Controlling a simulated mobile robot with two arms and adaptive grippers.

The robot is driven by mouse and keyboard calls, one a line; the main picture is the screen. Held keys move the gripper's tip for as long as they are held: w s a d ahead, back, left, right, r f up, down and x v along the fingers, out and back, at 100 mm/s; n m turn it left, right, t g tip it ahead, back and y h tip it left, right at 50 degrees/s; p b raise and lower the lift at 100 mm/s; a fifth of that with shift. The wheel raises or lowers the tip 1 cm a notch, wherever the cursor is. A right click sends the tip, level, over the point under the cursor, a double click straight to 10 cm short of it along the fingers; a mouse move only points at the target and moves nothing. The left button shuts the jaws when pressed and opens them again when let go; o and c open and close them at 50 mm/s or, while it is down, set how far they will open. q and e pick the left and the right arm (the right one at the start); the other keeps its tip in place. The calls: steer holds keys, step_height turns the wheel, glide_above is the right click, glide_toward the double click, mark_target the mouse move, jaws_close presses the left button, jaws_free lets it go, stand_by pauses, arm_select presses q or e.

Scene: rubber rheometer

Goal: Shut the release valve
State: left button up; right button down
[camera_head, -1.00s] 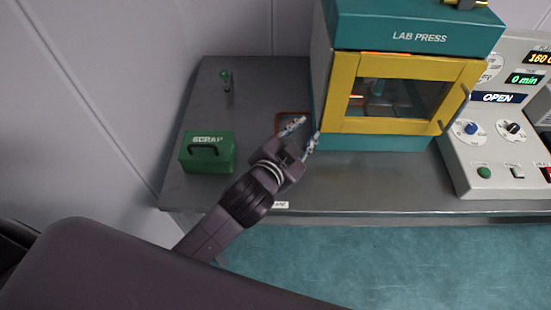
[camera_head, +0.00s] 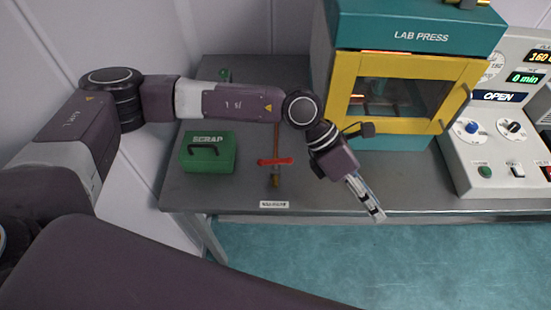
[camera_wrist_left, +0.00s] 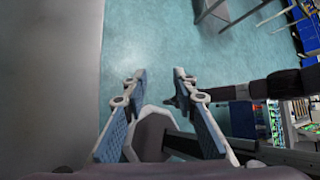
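The release valve's red handle (camera_head: 275,161) shows in the head view near the bench's front edge, right of the green box. It lies crosswise over a thin copper-coloured pipe, with a brass end (camera_head: 275,180) in front of it. My left gripper (camera_head: 375,215) is right of the valve, apart from it, pointing down past the bench's front edge. In the left wrist view its fingers (camera_wrist_left: 160,75) are apart with nothing between them, only the floor beyond. My right gripper is not seen in the head view.
A green SCRAP box (camera_head: 208,152) stands left of the valve. The lab press (camera_head: 405,100) with its yellow door stands behind the gripper. A control console (camera_head: 490,150) reading OPEN is at right. My left forearm passes above the pipe. A small label (camera_head: 273,204) marks the bench edge.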

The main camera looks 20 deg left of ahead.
arm_select(q)
steer(key=w+a+f+t+y, duration=0.1)
steer(key=w+a+f+y, duration=0.15)
steer(key=a, duration=0.45)
steer(key=w+a+f+t+y, duration=0.1)
steer(key=w+a+y, duration=0.25)
steer(key=a, duration=0.25)
steer(key=y, duration=0.3)
glide_above(275, 160)
steer(key=shift+a+r+m+t, duration=0.15)
steer(key=shift+m+t, duration=0.15)
steer(key=shift+m, duration=0.1)
steer(key=shift+f+p, duration=0.35)
steer(key=shift+p, duration=0.05)
step_height(275, 160, down, 7)
steer(key=shift+r+p, duration=0.15)
steer(key=shift+p, duration=0.9)
jaws_close()
